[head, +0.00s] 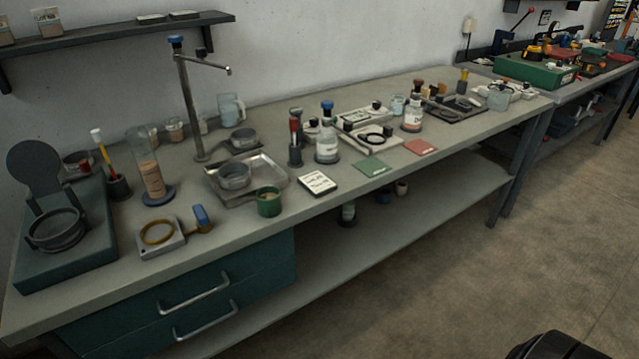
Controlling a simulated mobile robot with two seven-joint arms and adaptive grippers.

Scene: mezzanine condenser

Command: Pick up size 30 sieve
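Several round, shallow, sieve-like pans are on the workbench, and I cannot read a size on any of them. A dark round pan (57,231) sits on the teal base at the left end, in front of an upright dark disc. A grey metal round pan (235,177) stands in the shallow metal tray (276,176). Another dark grey round pan (243,139) is behind that tray, beside the tap post. I cannot tell which is the size 30 sieve. Neither of my grippers shows in the head view.
A clear cylinder (150,172), a green cup (268,203) and a tall tap post (190,105) stand near the pans. Bottles and small trays crowd the bench's right half. Teal drawers (190,300) are below the left end. Open floor (440,290) lies in front.

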